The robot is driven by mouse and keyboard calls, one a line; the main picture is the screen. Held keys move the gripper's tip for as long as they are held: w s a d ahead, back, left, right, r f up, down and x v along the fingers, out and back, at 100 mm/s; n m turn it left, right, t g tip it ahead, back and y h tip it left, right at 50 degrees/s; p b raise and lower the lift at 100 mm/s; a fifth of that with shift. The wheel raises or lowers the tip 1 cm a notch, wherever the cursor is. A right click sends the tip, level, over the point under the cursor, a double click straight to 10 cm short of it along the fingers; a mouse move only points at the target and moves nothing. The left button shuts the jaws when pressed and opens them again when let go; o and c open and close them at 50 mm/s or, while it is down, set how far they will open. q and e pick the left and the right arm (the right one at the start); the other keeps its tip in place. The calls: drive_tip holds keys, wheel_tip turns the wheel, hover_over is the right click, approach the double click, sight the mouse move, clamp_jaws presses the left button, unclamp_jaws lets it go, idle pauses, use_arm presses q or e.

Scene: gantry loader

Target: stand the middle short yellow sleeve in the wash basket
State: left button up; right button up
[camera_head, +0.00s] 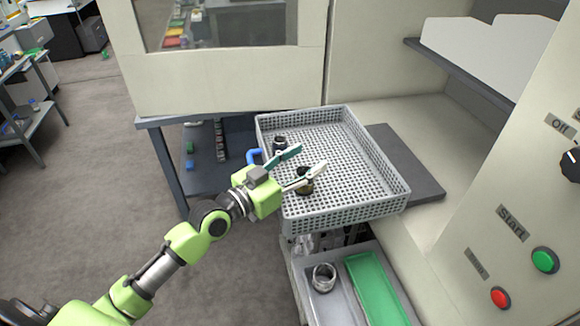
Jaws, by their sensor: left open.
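The wash basket (385,207) is a grey perforated tray at the centre of the view. A short dark ring-like piece with a brownish-yellow tint (305,187) is in the basket, partly hidden by the nearer finger. Another short dark piece (279,142) stands near the basket's back left corner, beyond the farther finger. I cannot make out a clearly yellow sleeve. My right gripper is out of view.
A silvery ring (323,278) and a green tray (377,289) lie in a grey tray below the basket. A control panel with green (544,261) and red (500,297) buttons stands at right. The basket's right half is clear.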

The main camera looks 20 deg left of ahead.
use_arm(q)
drive_tip(key=shift+d+f+p, duration=0.1)
drive_tip(key=shift+f+p, duration=0.05)
drive_tip(key=shift+p, duration=0.3)
drive_tip(key=shift+s+a+f+b, duration=0.3)
drive_tip(key=shift+s+f+b, duration=0.15)
drive_tip(key=shift+s+b, duration=0.15)
drive_tip(key=r+b+v, duration=0.1)
drive_tip(key=b+v, duration=0.2)
drive_tip(key=v, duration=0.7)
drive_tip(key=shift+s+a+r, duration=0.2)
drive_tip(key=shift+s+r, duration=0.1)
